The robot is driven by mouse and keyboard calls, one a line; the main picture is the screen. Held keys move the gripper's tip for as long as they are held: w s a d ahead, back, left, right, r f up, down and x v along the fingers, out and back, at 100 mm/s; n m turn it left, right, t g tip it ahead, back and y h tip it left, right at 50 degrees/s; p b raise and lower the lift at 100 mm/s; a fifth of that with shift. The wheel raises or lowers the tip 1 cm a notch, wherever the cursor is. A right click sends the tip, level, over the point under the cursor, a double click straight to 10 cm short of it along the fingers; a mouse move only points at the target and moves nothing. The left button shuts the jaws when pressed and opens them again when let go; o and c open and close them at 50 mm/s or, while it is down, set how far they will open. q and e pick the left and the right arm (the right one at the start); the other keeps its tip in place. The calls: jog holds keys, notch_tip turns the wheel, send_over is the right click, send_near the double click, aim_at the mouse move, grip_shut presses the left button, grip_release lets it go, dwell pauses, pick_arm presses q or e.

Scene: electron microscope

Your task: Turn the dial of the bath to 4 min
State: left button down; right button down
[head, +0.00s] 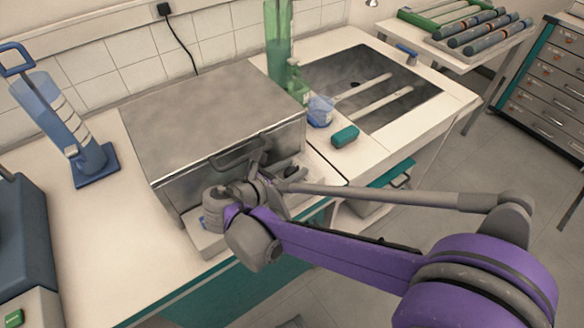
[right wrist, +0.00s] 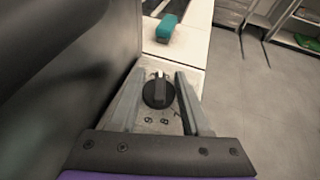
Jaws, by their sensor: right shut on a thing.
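The bath (head: 205,95) is a large metal box with a handle on its front, standing on the white bench. My right gripper (head: 277,176) is at the right end of its front, low down. In the right wrist view the dial (right wrist: 157,93) is a round black knob with a raised bar across it. It sits between the two fingers of my right gripper (right wrist: 160,78), which is shut on it. Some printed numbers, among them 6 and 8, show below the dial; the others are hidden or too small to read. My left gripper is not in view.
A blue cylinder on a stand (head: 62,118) is at the left.

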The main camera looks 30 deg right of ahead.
jog(key=shift+m+g+h, duration=0.3)
jog(key=shift+m+g, duration=0.6)
jog(key=shift+g, duration=0.1)
jog(key=shift+c, duration=2.3)
grip_release()
jog(key=shift+a, duration=0.1)
jog(key=p+v, duration=0.1)
jog(key=v, duration=0.9)
jog(key=shift+s+a+r+p, duration=0.1)
jog(key=shift+a+r+p, duration=0.05)
jog(key=shift+a+p, duration=0.2)
